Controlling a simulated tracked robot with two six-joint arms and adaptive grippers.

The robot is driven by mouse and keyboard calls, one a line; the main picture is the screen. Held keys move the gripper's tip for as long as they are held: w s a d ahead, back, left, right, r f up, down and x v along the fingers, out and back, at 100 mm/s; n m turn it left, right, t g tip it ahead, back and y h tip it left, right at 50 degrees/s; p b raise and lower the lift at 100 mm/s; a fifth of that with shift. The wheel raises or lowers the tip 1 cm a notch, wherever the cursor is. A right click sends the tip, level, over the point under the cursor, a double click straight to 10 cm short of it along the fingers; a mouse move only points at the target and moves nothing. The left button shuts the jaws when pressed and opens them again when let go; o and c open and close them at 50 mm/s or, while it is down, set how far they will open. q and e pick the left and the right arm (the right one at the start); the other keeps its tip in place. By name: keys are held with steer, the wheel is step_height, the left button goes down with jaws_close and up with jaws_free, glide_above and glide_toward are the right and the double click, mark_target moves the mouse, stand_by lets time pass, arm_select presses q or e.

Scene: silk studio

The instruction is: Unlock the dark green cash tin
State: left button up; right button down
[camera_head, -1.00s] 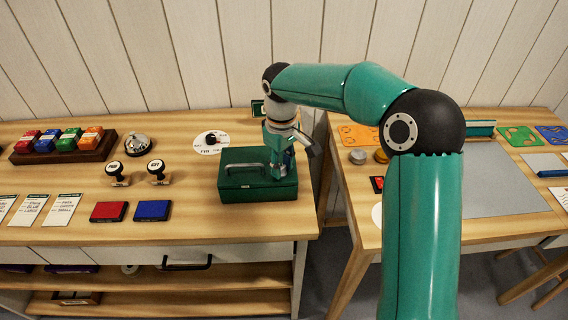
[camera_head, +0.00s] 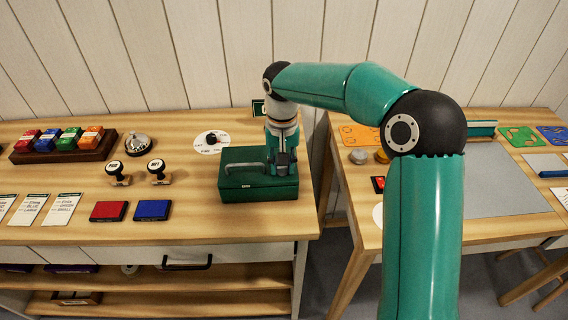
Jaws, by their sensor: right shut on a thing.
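The dark green cash tin (camera_head: 245,190) sits closed on the wooden counter near its right end, with a grey handle (camera_head: 240,167) on its lid. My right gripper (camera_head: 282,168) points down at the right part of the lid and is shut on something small. What it holds is hidden by the fingers, so I cannot tell whether it is a key or how it meets the tin. The lock is also hidden. My left gripper is not in view.
A round white dial plate (camera_head: 225,142) lies behind the tin. Two stamps (camera_head: 156,172), a red ink pad (camera_head: 108,211) and a blue ink pad (camera_head: 152,210) are to the left. A gap separates the counter from the right table (camera_head: 400,180).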

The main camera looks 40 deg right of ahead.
mark_target(282, 167)
stand_by(0.3)
steer(key=c, duration=0.8)
jaws_free()
steer(key=shift+c, duration=0.2)
step_height(282, 167, up, 12)
